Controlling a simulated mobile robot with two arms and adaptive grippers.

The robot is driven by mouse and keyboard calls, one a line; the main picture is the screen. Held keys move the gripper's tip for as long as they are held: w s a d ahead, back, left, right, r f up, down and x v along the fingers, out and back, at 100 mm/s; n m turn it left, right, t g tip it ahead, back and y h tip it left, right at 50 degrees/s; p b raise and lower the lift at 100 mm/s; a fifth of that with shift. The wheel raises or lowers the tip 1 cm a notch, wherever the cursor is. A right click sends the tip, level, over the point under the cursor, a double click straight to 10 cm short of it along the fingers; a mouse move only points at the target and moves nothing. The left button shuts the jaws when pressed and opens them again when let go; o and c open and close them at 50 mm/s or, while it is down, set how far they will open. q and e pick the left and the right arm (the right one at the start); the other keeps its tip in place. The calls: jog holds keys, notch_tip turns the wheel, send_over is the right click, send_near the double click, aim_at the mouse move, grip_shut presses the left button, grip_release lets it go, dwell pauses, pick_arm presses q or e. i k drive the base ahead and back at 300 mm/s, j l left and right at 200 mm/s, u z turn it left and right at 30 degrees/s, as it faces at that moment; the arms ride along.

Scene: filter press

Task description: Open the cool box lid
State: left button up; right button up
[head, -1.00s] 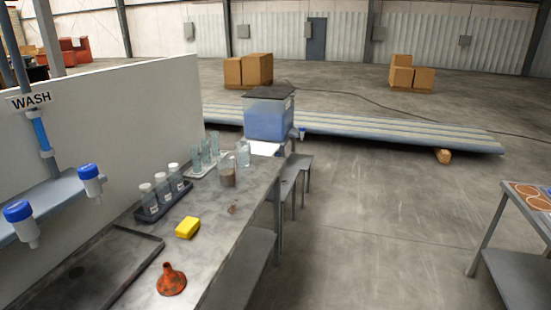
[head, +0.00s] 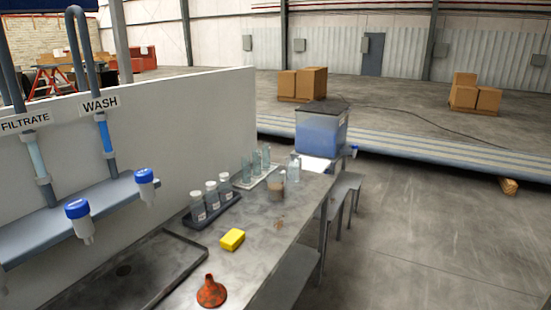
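The cool box (head: 320,133) is a translucent blue box with a flat dark lid (head: 323,107) on top. It stands beyond the far end of the grey workbench, right of the picture's middle. The lid lies flat and looks shut. A small blue-and-white part (head: 350,151) shows at the box's lower right. Neither of my grippers shows in the head view.
The workbench (head: 290,222) holds a yellow sponge (head: 232,239), an orange funnel (head: 211,291), a rack of white-capped bottles (head: 212,209) and glassware. Dispensers with blue caps (head: 77,209) hang at left before a white partition (head: 170,140). Open floor (head: 430,230) lies to the right.

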aim_at(318, 165)
jog(key=i+l+u, duration=0.3)
jog(key=i+l, duration=0.2)
jog(key=i+l+u, duration=0.3)
jog(key=i+l, duration=0.25)
jog(key=l, duration=0.1)
